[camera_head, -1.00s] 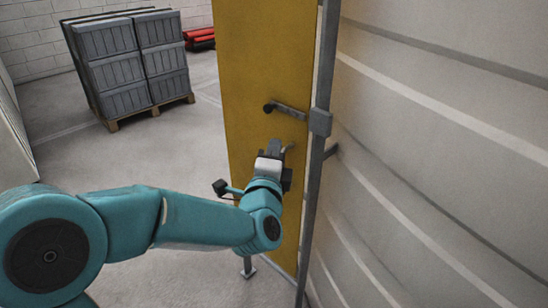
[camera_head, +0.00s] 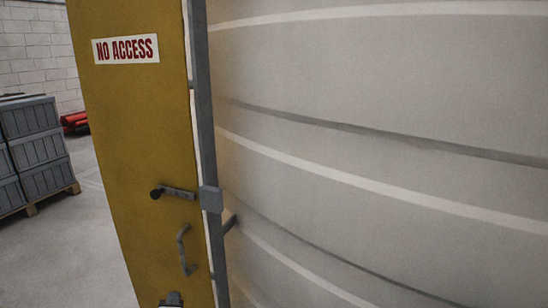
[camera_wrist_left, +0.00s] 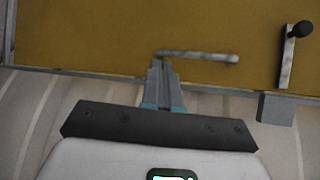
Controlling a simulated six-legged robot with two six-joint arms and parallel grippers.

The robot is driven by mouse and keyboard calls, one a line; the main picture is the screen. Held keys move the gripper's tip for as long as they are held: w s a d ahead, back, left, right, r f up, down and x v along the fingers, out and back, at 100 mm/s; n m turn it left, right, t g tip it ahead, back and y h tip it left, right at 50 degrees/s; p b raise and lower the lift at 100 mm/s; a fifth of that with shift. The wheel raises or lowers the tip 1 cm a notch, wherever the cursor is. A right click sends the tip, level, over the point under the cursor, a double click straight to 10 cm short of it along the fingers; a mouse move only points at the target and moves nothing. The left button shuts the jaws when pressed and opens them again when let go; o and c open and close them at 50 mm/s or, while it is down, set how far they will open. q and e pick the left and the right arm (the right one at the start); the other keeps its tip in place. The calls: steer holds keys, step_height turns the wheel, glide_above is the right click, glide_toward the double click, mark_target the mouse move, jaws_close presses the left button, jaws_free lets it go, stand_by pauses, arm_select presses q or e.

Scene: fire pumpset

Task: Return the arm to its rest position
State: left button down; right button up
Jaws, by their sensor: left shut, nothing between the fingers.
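My left gripper (camera_wrist_left: 162,86) is shut and empty in the left wrist view, its narrow fingers pointing at the yellow door. In the head view only the tip of my left gripper (camera_head: 171,299) shows at the bottom edge, in front of the door's lower part. The yellow door (camera_head: 135,120) stands at the left with a grey pull handle (camera_head: 184,250) and a lever handle (camera_head: 175,192) above it. In the left wrist view the pull handle (camera_wrist_left: 205,57) lies just beyond the fingertips; I cannot tell whether they touch. My right gripper is not in view.
A "NO ACCESS" sign (camera_head: 126,49) is on the door. A grey post (camera_head: 203,110) runs along its right edge, beside a pale ribbed wall (camera_head: 380,130). Stacked grey crates (camera_head: 40,150) stand on a pallet at the far left. Floor (camera_head: 75,250) left of the door is clear.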

arm_select(q)
steer(key=s+d+f+n+g+h, duration=0.35)
steer(key=s+f, duration=0.35)
steer(key=f, duration=0.5)
steer(key=s+d+f+n+g+h, duration=0.25)
steer(key=s+f+g, duration=0.4)
steer(key=f, duration=0.65)
steer(key=s+d+f+n+g+h, duration=0.1)
steer(key=s+d+n+g, duration=0.1)
steer(key=s+n, duration=0.4)
steer(key=s+d+f+n+g+h, duration=0.1)
steer(key=s+d+f+n+g, duration=0.1)
steer(key=s+d+n, duration=0.2)
steer(key=shift+s+d+f+n, duration=0.3)
steer(key=shift+s+n, duration=1.4)
steer(key=shift+s, duration=0.75)
